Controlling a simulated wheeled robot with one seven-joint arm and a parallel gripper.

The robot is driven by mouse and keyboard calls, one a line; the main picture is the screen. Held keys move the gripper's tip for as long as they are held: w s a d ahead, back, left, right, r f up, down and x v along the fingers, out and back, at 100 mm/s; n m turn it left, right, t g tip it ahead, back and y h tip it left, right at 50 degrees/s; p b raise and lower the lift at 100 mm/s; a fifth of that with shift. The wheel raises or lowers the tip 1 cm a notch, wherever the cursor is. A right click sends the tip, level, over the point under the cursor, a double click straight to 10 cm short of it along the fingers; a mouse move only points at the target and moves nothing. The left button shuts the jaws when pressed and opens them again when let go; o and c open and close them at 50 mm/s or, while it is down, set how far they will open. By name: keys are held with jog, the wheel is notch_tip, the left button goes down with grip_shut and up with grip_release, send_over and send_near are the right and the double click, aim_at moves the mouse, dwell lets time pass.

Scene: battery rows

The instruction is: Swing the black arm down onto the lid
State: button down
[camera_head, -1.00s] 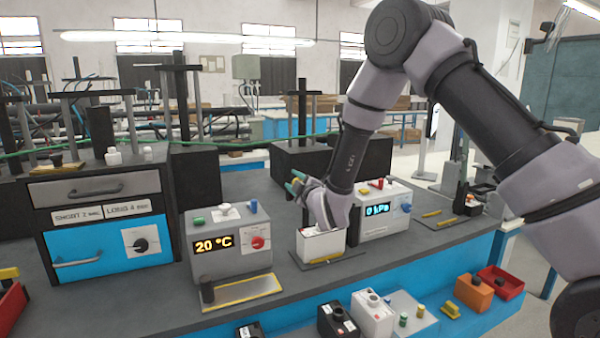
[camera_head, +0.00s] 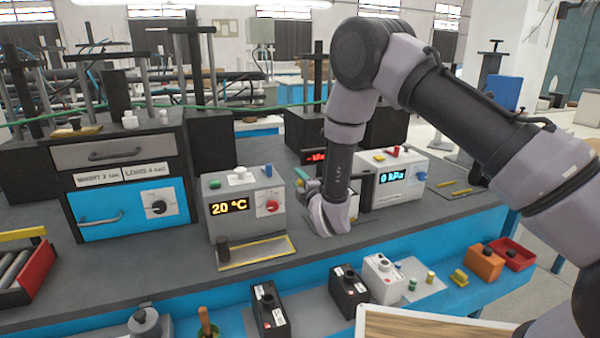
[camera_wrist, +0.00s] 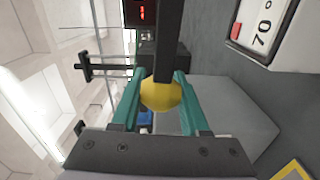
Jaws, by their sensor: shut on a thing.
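My gripper (camera_head: 303,178), with teal fingers, is in front of the station with the red display in the head view. In the wrist view my gripper (camera_wrist: 160,92) is shut on a yellow knob (camera_wrist: 161,94). The knob sits at the end of the black arm (camera_wrist: 170,38), which runs up the picture from between the fingers. My own wrist hides most of this station in the head view. I cannot make out the lid or whether the black arm touches it.
A white box with a blue 0 hPa display (camera_head: 393,177) stands close right of my gripper. A grey box with a 20 °C display (camera_head: 243,205) stands to the left. Small boxes (camera_head: 350,290) line the lower front shelf. Bare bench lies between the stations.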

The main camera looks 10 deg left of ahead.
jog(key=shift+f+n, duration=0.4)
jog(key=shift+f, duration=0.5)
jog(key=shift+s+d+f, duration=0.1)
jog(key=shift+f, duration=0.1)
jog(key=shift+c, duration=2)
grip_release()
jog(key=shift+r, duration=0.1)
jog(key=v, duration=1)
jog(key=shift+s+d, duration=0.2)
jog(key=shift+s, duration=0.05)
